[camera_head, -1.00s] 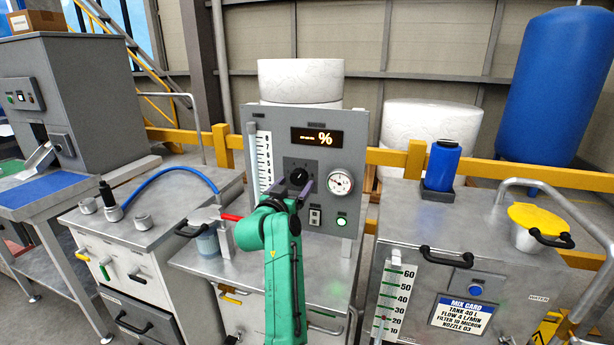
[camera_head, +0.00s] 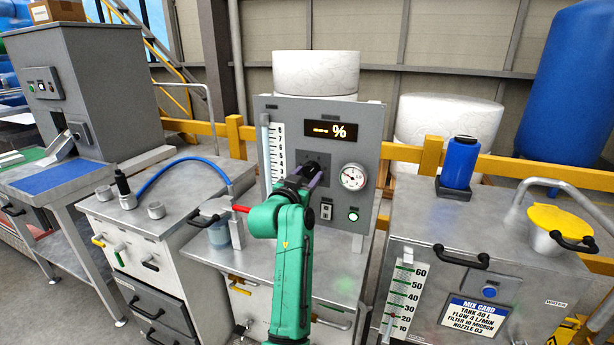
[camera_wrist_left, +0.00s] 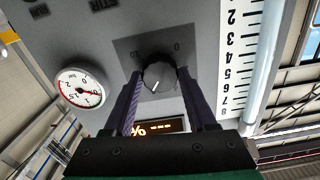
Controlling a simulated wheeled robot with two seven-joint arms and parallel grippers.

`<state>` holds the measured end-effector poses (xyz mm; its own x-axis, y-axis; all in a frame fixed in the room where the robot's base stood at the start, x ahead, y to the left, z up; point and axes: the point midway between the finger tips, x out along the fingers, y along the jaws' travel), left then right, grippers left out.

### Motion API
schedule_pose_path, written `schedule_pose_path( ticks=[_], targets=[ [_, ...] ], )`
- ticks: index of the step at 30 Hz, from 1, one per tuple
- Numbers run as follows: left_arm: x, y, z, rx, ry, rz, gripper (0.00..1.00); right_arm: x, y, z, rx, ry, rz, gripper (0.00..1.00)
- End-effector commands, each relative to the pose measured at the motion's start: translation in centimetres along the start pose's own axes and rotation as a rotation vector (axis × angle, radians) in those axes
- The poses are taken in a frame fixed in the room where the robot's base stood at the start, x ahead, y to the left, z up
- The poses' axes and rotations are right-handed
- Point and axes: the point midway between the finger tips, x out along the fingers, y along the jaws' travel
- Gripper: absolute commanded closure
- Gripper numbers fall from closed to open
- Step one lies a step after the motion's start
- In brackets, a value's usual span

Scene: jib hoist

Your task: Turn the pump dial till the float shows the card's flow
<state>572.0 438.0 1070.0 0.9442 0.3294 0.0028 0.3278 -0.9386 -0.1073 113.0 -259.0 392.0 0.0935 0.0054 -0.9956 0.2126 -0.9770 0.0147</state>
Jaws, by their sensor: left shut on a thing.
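The pump dial (camera_head: 316,167) is a black knob on the grey panel, mostly behind my left gripper (camera_head: 305,176) in the head view. In the left wrist view the dial (camera_wrist_left: 158,76) shows a white pointer mark and sits between the purple fingers of my left gripper (camera_wrist_left: 158,78), which is shut on it. The flow tube's scale (camera_head: 276,155) stands left of the dial; I cannot make out the float's position. The mix card (camera_head: 472,314) on the right tank reads flow 4 L/min. My right gripper is not in view.
A lit display (camera_head: 331,131) above the dial shows dashes and a percent sign. A round bar gauge (camera_head: 353,177) and a green button (camera_head: 353,216) are to the right of the dial. A jar (camera_head: 219,233) and red-handled lever stand below left.

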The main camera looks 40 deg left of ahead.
Motion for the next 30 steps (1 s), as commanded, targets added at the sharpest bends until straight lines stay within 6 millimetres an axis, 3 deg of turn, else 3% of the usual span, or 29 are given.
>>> schedule_pose_path(
  ticks=[3, 4, 6, 16, 20, 23, 30],
  targets=[
    [0.0, 0.0, 0.0, -0.002, 0.000, 0.000, 0.99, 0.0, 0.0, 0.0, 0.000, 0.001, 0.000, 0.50],
    [0.0, 0.0, 0.0, -0.002, 0.000, 0.000, 0.39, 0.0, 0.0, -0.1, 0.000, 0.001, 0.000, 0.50],
    [0.0, 0.0, 0.0, -0.002, 0.000, 0.000, 0.12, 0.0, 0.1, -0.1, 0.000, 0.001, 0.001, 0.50],
    [-0.1, 0.0, 0.0, -0.003, 0.000, 0.000, 0.12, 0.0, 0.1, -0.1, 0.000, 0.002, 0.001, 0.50],
    [-1.3, 0.0, 0.1, -0.002, -0.001, 0.001, 0.12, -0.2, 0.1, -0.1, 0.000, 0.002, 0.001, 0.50],
    [-3.4, 0.0, 0.0, -0.001, -0.002, 0.001, 0.12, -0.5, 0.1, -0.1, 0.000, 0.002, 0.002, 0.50],
    [-10.8, 0.0, 0.4, -0.002, -0.005, 0.001, 0.12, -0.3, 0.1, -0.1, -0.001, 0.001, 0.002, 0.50]
  ],
)
